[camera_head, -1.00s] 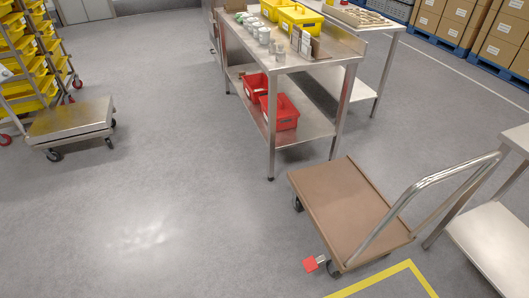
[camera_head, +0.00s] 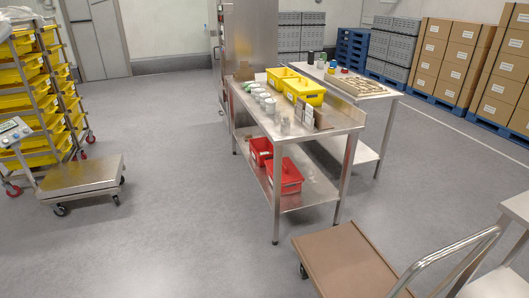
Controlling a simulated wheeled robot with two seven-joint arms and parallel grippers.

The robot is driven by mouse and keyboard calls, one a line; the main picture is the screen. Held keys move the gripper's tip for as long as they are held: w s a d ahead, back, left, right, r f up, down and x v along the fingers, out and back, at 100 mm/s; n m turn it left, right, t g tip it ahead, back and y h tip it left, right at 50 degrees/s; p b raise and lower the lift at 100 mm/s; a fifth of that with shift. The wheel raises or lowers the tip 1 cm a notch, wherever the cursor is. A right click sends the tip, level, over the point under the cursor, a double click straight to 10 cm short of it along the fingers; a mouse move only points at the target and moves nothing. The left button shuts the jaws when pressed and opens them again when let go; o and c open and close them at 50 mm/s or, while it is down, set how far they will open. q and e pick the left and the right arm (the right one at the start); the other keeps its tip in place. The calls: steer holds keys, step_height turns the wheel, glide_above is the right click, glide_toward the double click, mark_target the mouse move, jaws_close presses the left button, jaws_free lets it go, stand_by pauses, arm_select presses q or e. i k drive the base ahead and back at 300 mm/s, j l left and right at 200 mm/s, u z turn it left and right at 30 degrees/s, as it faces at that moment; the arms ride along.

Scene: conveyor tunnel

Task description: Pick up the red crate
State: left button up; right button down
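Two red crates sit on the lower shelf of a steel table (camera_head: 310,199). The nearer red crate (camera_head: 287,178) is at the front, and a farther red crate (camera_head: 261,150) stands just behind it to the left. Both are partly hidden by the table's leg and top. Neither of my grippers shows in the head view.
A brown platform cart (camera_head: 345,262) with a metal handle stands at the lower right. A wheeled scale (camera_head: 82,175) and a rack of yellow bins (camera_head: 30,95) are at left. Yellow crates (camera_head: 297,86) are on the tabletop. Floor left of the table is clear.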

mark_target(260, 144)
steer(key=i+j+u, duration=0.3)
steer(key=i, duration=0.5)
steer(key=i+u, duration=0.25)
steer(key=i, duration=0.6)
steer(key=i+z, duration=0.2)
steer(key=i, duration=0.35)
steer(key=i+j+z, duration=0.2)
steer(key=i, duration=0.35)
steer(key=i+j+z, duration=0.2)
steer(key=i, duration=0.35)
